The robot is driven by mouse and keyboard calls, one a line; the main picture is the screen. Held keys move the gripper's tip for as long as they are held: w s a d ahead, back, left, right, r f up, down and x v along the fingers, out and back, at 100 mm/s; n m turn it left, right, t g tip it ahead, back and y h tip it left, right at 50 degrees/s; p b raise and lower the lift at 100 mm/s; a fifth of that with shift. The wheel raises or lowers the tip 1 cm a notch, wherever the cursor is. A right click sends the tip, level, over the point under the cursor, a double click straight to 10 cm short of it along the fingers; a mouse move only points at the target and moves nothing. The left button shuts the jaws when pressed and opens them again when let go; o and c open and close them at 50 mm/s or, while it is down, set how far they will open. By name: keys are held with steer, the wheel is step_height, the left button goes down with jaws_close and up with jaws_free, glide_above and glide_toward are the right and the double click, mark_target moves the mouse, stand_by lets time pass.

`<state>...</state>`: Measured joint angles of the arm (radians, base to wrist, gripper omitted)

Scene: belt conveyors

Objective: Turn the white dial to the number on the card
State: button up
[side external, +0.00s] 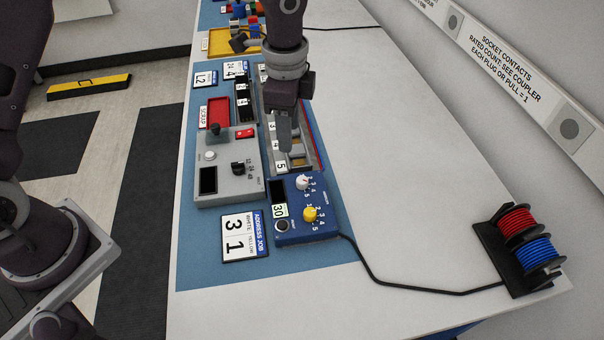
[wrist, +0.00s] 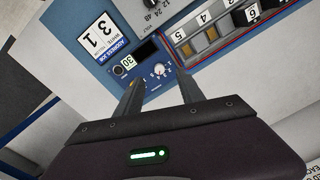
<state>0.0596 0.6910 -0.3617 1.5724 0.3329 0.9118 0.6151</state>
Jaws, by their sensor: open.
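The white dial (side external: 303,182) sits on a blue box (side external: 290,236) with numbers around it. A yellow dial (side external: 310,214) is beside it on the same box. The card (side external: 243,236) lies flat next to the box, reading 3 for white and 1 for yellow. My gripper (side external: 285,143) is open and empty, above the slotted rack beyond the box, apart from the dial. In the wrist view the white dial (wrist: 159,70) appears between my fingertips (wrist: 158,78), lying beyond them. The dial's exact setting is too small to tell. The yellow dial is not clearly visible there.
A grey control box (side external: 228,180) stands beside the numbered rack (side external: 297,160). A red tray (side external: 218,112) and yellow tray (side external: 220,42) are farther back. A black cable (side external: 375,275) runs to the wire spools (side external: 530,240). The white table right of the rack is clear.

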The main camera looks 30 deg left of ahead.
steer(key=m, duration=0.1)
glide_above(303, 179)
steer(key=shift+g, duration=0.4)
step_height(303, 179, down, 6)
steer(key=shift+a+r, duration=0.1)
steer(key=shift+r, duration=0.05)
step_height(303, 179, down, 8)
steer(key=shift+r, duration=0.2)
steer(key=shift+c, duration=0.3)
jaws_close()
